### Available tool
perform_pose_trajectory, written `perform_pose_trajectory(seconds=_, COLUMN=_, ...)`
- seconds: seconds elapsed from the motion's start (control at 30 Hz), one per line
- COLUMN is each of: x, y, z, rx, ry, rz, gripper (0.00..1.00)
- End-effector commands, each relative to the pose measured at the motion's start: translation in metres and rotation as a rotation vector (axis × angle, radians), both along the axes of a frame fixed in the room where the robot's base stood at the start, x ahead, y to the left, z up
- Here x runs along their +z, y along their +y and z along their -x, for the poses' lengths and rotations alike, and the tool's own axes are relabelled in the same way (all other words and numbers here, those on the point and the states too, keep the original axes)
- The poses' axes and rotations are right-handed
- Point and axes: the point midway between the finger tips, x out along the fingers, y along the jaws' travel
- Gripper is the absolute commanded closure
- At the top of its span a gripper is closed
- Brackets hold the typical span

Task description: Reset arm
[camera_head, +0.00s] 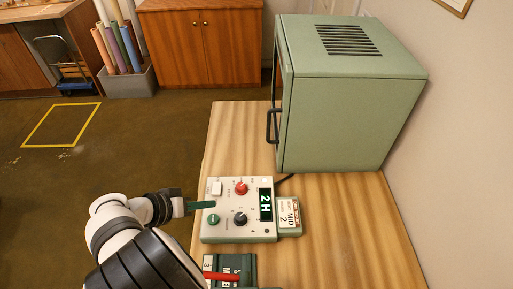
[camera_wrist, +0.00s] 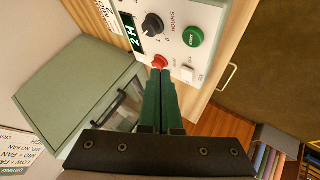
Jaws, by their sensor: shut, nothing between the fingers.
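My gripper (camera_head: 212,205) is shut and empty, its green fingers together. In the head view the fingertips are at the left edge of the control box (camera_head: 262,237); I cannot tell whether they touch it. In the wrist view the shut fingers (camera_wrist: 160,78) point toward the control box (camera_wrist: 180,14), overlapping its red knob (camera_wrist: 160,62). The box carries a green button (camera_wrist: 193,36), a black knob (camera_wrist: 152,24), a white switch (camera_wrist: 187,74) and a display (camera_wrist: 131,31) reading 2H.
A green oven-like cabinet (camera_head: 350,115) with a dark handle (camera_head: 271,126) stands at the back of the wooden table (camera_head: 340,240). A block marked MID 2 (camera_head: 289,217) sits right of the control box. A dark green item (camera_head: 245,263) with a red bar lies in front. The table's right side is clear.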

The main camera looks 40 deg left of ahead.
Motion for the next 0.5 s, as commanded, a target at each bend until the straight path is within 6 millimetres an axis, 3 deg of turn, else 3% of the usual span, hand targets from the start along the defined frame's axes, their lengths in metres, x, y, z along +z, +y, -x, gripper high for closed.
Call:
perform_pose_trajectory(seconds=0.1, x=0.003, y=0.004, z=-0.010, rx=-0.007, ry=0.042, rz=-0.039, gripper=1.00)
perform_pose_trajectory(seconds=0.17, x=0.015, y=-0.019, z=-0.034, rx=-0.077, ry=0.067, rz=-0.024, gripper=1.00)
perform_pose_trajectory(seconds=0.27, x=0.046, y=-0.090, z=-0.087, rx=-0.268, ry=0.161, rz=-0.002, gripper=1.00)
perform_pose_trajectory(seconds=0.33, x=0.068, y=-0.159, z=-0.114, rx=-0.421, ry=0.257, rz=0.001, gripper=1.00)
perform_pose_trajectory(seconds=0.43, x=0.095, y=-0.264, z=-0.121, rx=-0.646, ry=0.420, rz=-0.046, gripper=1.00)
perform_pose_trajectory(seconds=0.5, x=0.109, y=-0.333, z=-0.101, rx=-0.799, ry=0.545, rz=-0.133, gripper=1.00)
